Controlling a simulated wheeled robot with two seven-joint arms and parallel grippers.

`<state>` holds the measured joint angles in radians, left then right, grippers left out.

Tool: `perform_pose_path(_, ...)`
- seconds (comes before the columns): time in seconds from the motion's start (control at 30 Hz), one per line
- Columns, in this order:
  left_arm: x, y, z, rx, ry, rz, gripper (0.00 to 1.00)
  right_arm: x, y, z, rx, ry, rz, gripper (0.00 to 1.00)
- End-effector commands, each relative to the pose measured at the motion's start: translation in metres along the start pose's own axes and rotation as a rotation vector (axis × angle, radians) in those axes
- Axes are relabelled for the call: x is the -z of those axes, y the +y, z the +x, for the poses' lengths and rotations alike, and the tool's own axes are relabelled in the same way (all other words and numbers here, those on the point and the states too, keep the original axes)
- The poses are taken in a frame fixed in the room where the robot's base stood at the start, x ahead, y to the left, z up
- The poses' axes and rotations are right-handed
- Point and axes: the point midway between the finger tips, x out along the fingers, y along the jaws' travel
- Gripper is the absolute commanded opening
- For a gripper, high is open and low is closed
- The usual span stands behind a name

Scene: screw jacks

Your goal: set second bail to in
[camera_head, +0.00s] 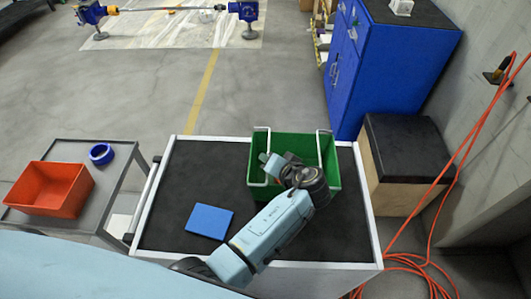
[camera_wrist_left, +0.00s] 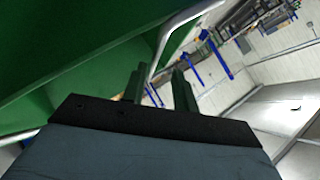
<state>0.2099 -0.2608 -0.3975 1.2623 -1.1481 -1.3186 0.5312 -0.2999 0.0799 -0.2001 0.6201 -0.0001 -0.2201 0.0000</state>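The green crate (camera_head: 295,145) stands on the dark top of the cart. It has two pale bails, a left one (camera_head: 262,128) and a right one (camera_head: 325,131). Which is the second bail I cannot tell. My left arm crosses the crate's front, and its hand (camera_head: 272,166) is over the left part of the crate; the fingertips are unclear there. In the left wrist view the left gripper's fingers (camera_wrist_left: 160,78) are apart. A pale bail bar (camera_wrist_left: 185,20) shows beyond and between them; contact is unclear. My right gripper is not in view.
A blue flat block (camera_head: 209,221) lies on the cart's top (camera_head: 180,180), left of my arm. An orange bin (camera_head: 50,190) and a blue ring (camera_head: 101,153) are on the grey side cart. A blue cabinet (camera_head: 345,80) and a black-topped box (camera_head: 405,150) stand behind right.

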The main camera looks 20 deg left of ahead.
Motion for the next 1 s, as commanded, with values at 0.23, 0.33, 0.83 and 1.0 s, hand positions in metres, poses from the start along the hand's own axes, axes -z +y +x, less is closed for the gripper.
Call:
perform_pose_path(0.23, 0.001, -0.001, -0.058, -0.002, 0.0, -0.002, 0.29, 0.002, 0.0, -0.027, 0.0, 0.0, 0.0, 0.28)
perform_pose_path(0.33, 0.0, 0.0, -0.072, -0.002, -0.001, -0.002, 0.29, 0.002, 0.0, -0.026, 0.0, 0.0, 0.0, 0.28)
perform_pose_path(0.83, 0.0, 0.0, -0.089, 0.001, 0.0, -0.001, 0.29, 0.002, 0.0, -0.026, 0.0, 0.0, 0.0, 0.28)
perform_pose_path(1.0, 0.0, 0.0, -0.089, 0.001, 0.0, -0.001, 0.29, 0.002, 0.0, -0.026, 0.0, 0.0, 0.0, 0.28)
